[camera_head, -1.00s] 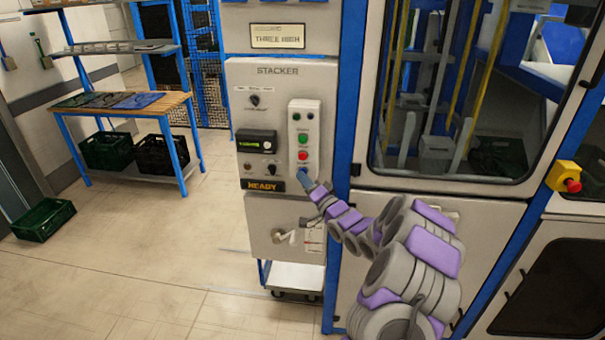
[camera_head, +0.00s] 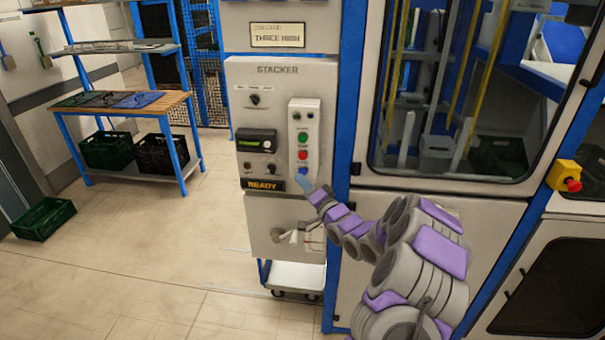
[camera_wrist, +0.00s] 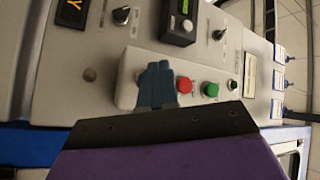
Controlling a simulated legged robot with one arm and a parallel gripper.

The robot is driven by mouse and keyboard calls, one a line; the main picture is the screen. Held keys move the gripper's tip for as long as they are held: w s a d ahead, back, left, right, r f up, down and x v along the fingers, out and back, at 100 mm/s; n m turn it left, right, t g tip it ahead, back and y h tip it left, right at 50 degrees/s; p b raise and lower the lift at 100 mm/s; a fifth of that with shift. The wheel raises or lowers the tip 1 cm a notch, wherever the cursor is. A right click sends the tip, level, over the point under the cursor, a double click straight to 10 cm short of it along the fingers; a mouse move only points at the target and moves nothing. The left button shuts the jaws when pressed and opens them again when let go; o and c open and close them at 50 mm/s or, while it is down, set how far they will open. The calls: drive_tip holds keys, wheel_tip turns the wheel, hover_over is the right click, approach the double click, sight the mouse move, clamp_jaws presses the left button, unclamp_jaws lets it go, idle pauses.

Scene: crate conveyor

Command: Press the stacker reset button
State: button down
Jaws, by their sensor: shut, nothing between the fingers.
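The grey stacker panel (camera_head: 275,90) stands upright in the middle of the head view. A pale button box (camera_head: 303,115) on it carries green and red buttons, with the red button (camera_head: 303,155) low on the box. A small blue spot (camera_head: 303,170), apparently a button, shows at the box's lower end. My gripper (camera_head: 302,181) is shut and empty, its blue fingertips just below that spot. In the wrist view, the shut fingers (camera_wrist: 157,68) lie over the box beside its red button (camera_wrist: 184,85) and hide that part. I cannot tell whether they touch anything.
A READY sign (camera_head: 263,185), knobs and a small display (camera_head: 256,141) are left of the box. A lever (camera_head: 290,236) sticks out below. A yellow-mounted red stop button (camera_head: 567,178) is far right. Shelving (camera_head: 125,110) and a crate (camera_head: 43,219) stand left, with clear floor between.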

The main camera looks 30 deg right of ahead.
drive_tip(key=s+a, duration=0.1)
drive_tip(key=s, duration=0.1)
drive_tip(key=s+a+b, duration=0.1)
drive_tip(key=s, duration=0.1)
drive_tip(key=shift+a, duration=0.4)
idle(0.6)
drive_tip(key=s+a+f+n+g+h, duration=0.3)
drive_tip(key=s+a+n+g, duration=0.3)
drive_tip(key=s+a+g, duration=0.35)
drive_tip(key=s+a+n+g, duration=0.1)
drive_tip(key=s+a+g, duration=0.2)
drive_tip(key=s, duration=0.9)
drive_tip(key=s+a+r+n+g, duration=0.1)
drive_tip(key=s+a+g, duration=0.2)
drive_tip(key=s, duration=1)
drive_tip(key=s+a+r+n+g, duration=0.1)
drive_tip(key=s+a+g, duration=0.2)
drive_tip(key=s, duration=1)
drive_tip(key=g, duration=0.3)
drive_tip(key=shift+s+a+n+h, duration=0.15)
drive_tip(key=shift+a+n+h, duration=0.05)
drive_tip(key=shift+n+h, duration=0.1)
